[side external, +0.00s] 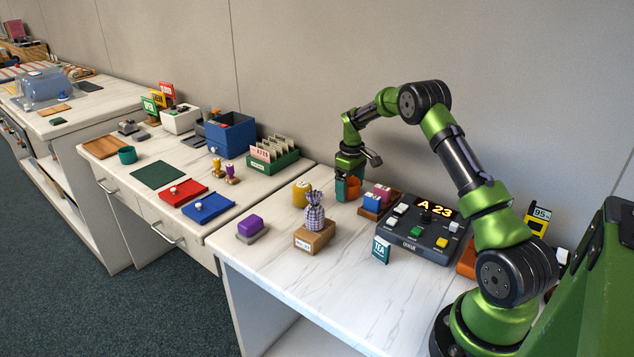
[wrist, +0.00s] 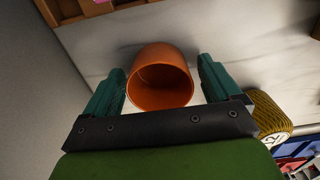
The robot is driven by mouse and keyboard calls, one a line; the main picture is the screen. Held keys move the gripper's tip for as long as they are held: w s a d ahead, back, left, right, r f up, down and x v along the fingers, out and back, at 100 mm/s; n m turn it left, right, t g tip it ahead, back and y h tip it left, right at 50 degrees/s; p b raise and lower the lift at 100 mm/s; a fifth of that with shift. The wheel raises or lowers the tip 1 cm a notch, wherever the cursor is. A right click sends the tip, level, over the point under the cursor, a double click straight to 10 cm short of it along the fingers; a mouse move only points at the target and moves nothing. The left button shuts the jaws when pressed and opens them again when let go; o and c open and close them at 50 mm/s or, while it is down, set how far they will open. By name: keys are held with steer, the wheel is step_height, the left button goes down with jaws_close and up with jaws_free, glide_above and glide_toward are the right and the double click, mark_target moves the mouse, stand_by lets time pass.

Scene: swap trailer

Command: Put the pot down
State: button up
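The orange pot (wrist: 160,62) shows in the wrist view with its round mouth facing the camera and looks empty inside. It appears to stand upright on the white counter. My gripper (wrist: 164,80) has its teal fingers spread on either side of the pot, with visible gaps between the fingertips and its wall. In the side view, my gripper (side external: 348,190) points down at the counter's back edge near the wall. The pot (side external: 353,187) shows there as an orange patch between the fingers, partly hidden by them.
A wooden tray with blue and pink blocks (side external: 370,212) is close on the right. The dark button console (side external: 418,230) lies further right. The front of the white counter (side external: 300,275) is clear.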

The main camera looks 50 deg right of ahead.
step_height(320, 180, up, 13)
steer(key=s+a+r+t, duration=0.2)
steer(key=a+r, duration=0.7)
steer(key=a, duration=0.2)
steer(key=s+a+r+m+t, duration=0.1)
steer(key=s+a+r+t, duration=0.15)
steer(key=s+a, duration=0.35)
steer(key=s+a+r+m+t, duration=0.1)
steer(key=s+a+r, duration=0.25)
steer(key=a, duration=0.45)
steer(key=s+a+f+m+t+y, duration=0.1)
steer(key=s+a+f+m+y, duration=0.1)
steer(key=s+a+f, duration=0.2)
steer(key=s+a, duration=0.3)
steer(key=s, duration=0.4)
steer(key=shift+t, duration=0.35)
